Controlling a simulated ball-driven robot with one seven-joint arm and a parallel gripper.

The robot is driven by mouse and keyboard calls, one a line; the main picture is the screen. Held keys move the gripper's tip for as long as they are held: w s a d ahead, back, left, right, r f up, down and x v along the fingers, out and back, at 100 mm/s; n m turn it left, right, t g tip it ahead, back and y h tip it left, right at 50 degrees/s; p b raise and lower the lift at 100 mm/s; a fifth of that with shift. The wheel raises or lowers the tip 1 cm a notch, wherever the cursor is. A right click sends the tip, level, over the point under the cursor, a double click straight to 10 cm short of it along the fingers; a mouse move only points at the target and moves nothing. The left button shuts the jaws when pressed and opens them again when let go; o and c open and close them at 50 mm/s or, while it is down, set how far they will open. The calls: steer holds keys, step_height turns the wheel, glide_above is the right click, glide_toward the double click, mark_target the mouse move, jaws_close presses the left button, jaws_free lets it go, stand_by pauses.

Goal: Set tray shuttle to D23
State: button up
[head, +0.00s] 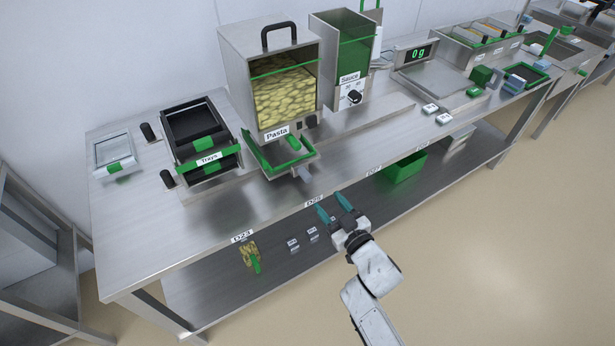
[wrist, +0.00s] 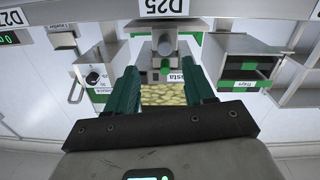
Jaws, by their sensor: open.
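What looks like the tray shuttle, a green-edged metal carriage (head: 268,172), sits under the Pasta hopper with a grey knob (head: 304,174) at its front. The knob also shows in the wrist view (wrist: 165,44), above the space between my fingers. The shuttle's front lines up roughly with the D25 label (head: 314,202) on the table's front edge; the D23 label (head: 242,236) is farther left. My gripper (head: 333,208) is open and empty, with teal fingers, near the front edge by D25 and apart from the knob. It also shows in the wrist view (wrist: 160,80).
The Trays holder (head: 205,140) stands left of the Pasta hopper (head: 262,45). The Sauce dispenser (head: 345,50) is to its right. The table top in front of the Trays holder looks clear. A green bin (head: 405,167) and small items lie on the lower shelf.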

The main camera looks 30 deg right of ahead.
mark_target(309, 180)
steer(key=shift+y, duration=0.3)
steer(key=w+b, duration=0.1)
steer(key=w, duration=0.2)
steer(key=w+b, duration=0.2)
steer(key=w, duration=0.1)
steer(key=w+b, duration=0.1)
steer(key=w, duration=0.2)
steer(key=shift+w+a, duration=0.25)
steer(key=shift+w, duration=0.05)
steer(key=shift+w+r+b, duration=0.15)
steer(key=shift+w+b, duration=0.25)
steer(key=shift+w, duration=0.3)
jaws_close()
